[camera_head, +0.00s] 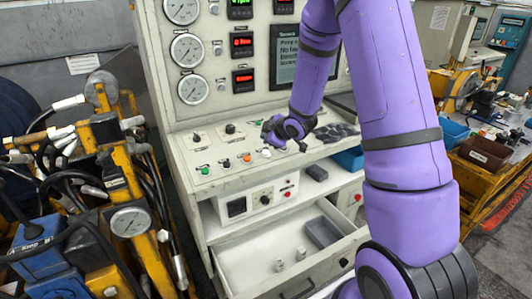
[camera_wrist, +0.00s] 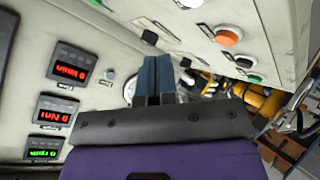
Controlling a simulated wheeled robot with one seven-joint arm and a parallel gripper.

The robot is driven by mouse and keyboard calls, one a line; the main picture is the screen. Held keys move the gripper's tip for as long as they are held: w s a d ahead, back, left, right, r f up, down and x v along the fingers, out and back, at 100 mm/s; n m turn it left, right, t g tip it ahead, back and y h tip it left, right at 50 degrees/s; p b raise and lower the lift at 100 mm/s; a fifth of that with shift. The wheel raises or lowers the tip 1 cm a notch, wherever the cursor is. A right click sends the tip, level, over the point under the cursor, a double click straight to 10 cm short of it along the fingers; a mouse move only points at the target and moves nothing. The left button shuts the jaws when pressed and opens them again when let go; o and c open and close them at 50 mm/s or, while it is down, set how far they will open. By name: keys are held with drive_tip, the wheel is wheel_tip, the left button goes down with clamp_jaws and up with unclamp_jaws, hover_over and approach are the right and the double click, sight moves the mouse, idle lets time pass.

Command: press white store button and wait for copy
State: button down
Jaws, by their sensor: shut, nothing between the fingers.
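The white button (camera_head: 266,153) sits on the sloping console panel, at the right end of a row with an orange button (camera_head: 247,158), a dark button (camera_head: 226,163) and a green button (camera_head: 205,171). The labels are too small to read. In the wrist view a white button (camera_wrist: 190,4) is cut by the top edge, beyond the orange button (camera_wrist: 228,37). My gripper (camera_head: 267,131) is over the panel, just behind the white button in the head view. Its two blue-grey fingers (camera_wrist: 158,60) are together and empty, apart from the white button in the wrist view.
A screen (camera_head: 290,52) with partly hidden text stands on the upright panel, beside red and green digital displays (camera_head: 242,41) and round gauges (camera_head: 187,50). An open drawer (camera_head: 285,250) juts out below the console. Yellow hose equipment (camera_head: 120,190) stands at the left.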

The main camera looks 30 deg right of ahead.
sight(266, 154)
drive_tip(key=shift+w+f, duration=0.15)
drive_tip(key=shift+f, duration=0.75)
drive_tip(key=shift+w+f, duration=0.15)
drive_tip(key=shift+f, duration=0.7)
drive_tip(key=shift+f, duration=0.15)
idle(0.7)
drive_tip(key=shift+f, duration=0.25)
drive_tip(key=shift+w+f, duration=0.1)
drive_tip(key=shift+f, duration=0.25)
idle(0.7)
drive_tip(key=shift+r, duration=0.75)
drive_tip(key=shift+s+r, duration=0.25)
drive_tip(key=shift+r, duration=1)
drive_tip(key=shift+s+r, duration=0.25)
drive_tip(key=shift+r, duration=1)
